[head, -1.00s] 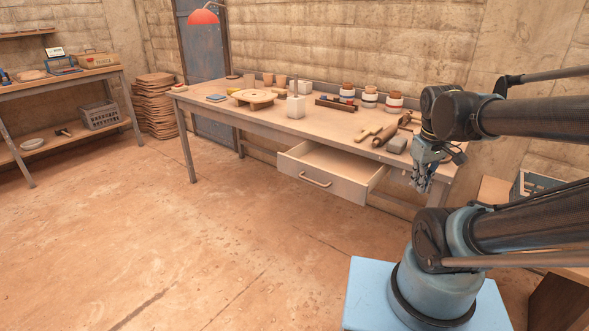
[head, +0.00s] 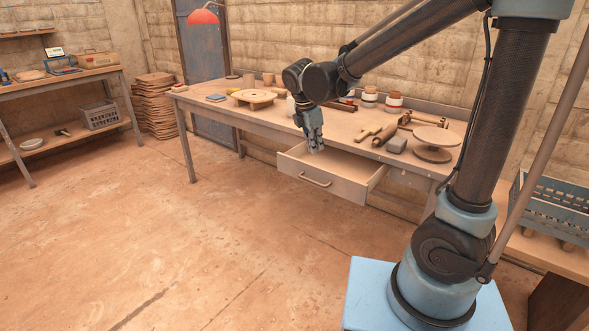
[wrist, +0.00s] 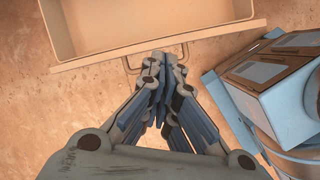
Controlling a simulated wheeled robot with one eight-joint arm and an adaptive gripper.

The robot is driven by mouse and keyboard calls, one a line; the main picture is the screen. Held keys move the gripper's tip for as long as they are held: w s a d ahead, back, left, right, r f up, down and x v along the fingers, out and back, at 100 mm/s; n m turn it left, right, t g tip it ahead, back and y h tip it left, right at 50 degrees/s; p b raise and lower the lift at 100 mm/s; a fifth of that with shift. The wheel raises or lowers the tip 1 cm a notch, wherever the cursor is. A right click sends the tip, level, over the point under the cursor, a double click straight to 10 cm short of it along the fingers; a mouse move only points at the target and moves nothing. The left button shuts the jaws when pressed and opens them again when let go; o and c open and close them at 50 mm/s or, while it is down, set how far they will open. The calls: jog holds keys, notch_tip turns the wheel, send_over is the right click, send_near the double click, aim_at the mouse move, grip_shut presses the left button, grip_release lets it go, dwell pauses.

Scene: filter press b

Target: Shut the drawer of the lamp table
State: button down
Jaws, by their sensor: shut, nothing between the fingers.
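The lamp table (head: 228,110) is a long wooden workbench with a red lamp (head: 203,16) over its far end. Its drawer (head: 345,187) is pulled out from the front edge, with a bar handle (head: 315,180) on its front. The drawer looks empty from here. My gripper (head: 317,148) points down, and in the head view it appears over the drawer's left part. In the wrist view my shut, empty gripper (wrist: 162,62) overlaps the drawer front (wrist: 200,36) and hides part of the handle (wrist: 127,64). I see no clear contact with the drawer.
A round turntable (head: 437,138), a grey block (head: 396,145) and several tools and jars stand on the tabletop near my arm. A blue crate (head: 555,205) is at the right. The floor (head: 210,235) before the drawer is clear.

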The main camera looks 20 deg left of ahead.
aim_at(293, 167)
jog(key=s+a+f+n, duration=0.1)
jog(key=s+a+n, duration=0.15)
jog(key=a, duration=0.35)
jog(key=s+a+f+n, duration=0.1)
jog(key=a+f+n, duration=0.15)
jog(key=a, duration=0.25)
jog(key=shift+t, duration=0.4)
jog(key=shift+w+d+f, duration=0.4)
jog(key=shift+w+f, duration=0.75)
jog(key=shift+f, duration=0.25)
jog(key=shift+w+d+f, duration=0.45)
jog(key=shift+w+f, duration=0.7)
jog(key=shift+f, duration=0.3)
jog(key=shift+w+d+f, duration=0.4)
jog(key=shift+w+f, duration=0.75)
jog(key=shift+f, duration=0.25)
